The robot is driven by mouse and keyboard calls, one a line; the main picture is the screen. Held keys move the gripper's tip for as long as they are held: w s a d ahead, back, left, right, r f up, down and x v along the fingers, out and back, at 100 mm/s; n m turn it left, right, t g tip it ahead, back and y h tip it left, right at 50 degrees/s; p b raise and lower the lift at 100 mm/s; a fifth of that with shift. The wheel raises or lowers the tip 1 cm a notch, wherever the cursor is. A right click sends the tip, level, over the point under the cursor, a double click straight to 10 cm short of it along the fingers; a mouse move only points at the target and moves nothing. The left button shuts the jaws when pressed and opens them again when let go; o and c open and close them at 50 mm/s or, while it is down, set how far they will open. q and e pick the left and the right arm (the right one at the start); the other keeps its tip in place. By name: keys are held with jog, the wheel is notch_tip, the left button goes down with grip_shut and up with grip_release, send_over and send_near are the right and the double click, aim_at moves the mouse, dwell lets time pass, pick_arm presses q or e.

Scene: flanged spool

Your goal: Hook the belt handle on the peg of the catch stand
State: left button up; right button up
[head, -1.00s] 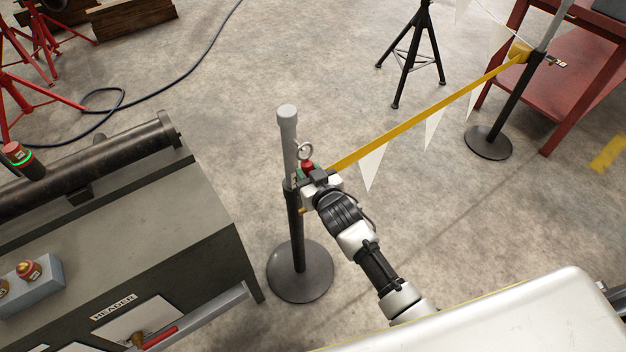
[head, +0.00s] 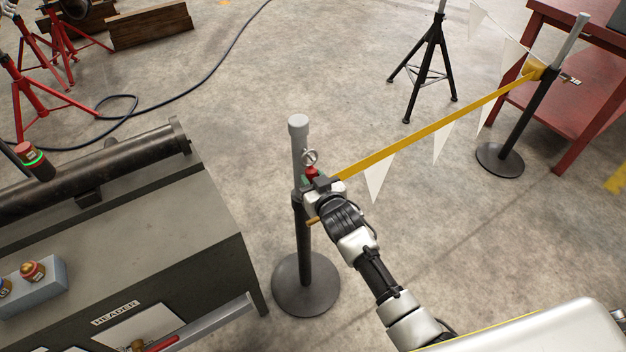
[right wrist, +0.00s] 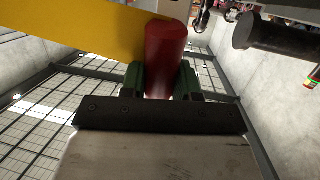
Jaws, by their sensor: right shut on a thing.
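The catch stand (head: 306,260) stands upright on a round dark base, with a grey upper post. A yellowish peg (head: 313,220) juts out low beside my right gripper. My right gripper (head: 317,183) is at the post and shut on the red belt handle (head: 312,172), which has a metal ring on top. In the right wrist view the red handle (right wrist: 166,55) sits between the green finger pads. The yellow belt (head: 430,130) runs taut from the handle to a second post (head: 535,100) at the upper right. The gripper hides how ring and peg relate. My left gripper is not in view.
A dark workbench (head: 170,250) with a long roller (head: 95,180) is close on the left of the stand. White pennants (head: 377,177) hang below the belt. A black tripod (head: 425,75) and a red shelf table (head: 575,100) stand behind.

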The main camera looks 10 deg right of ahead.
jog(key=o, duration=1)
jog(key=shift+o, duration=0.2)
jog(key=v, duration=1.1)
jog(key=s+d+f+g+h+p, duration=0.15)
jog(key=s+f+g, duration=0.35)
jog(key=f, duration=0.8)
jog(key=s+d+f+g+p, duration=0.1)
jog(key=s+d+f+g, duration=0.1)
jog(key=s+f, duration=0.8)
jog(key=s+d+f+g, duration=0.2)
jog(key=s+f, duration=0.3)
jog(key=s, duration=0.3)
jog(key=s+d+f+g+h+p, duration=0.1)
jog(key=s+d+f+g, duration=0.1)
jog(key=s+f, duration=0.4)
jog(key=s+d+f+g, duration=0.2)
jog(key=s+f, duration=0.3)
jog(key=s, duration=0.7)
jog(key=shift+s+f+g+p, duration=0.15)
jog(key=shift+f+g+p, duration=0.25)
jog(key=shift+g, duration=0.3)
jog(key=shift+h, duration=0.25)
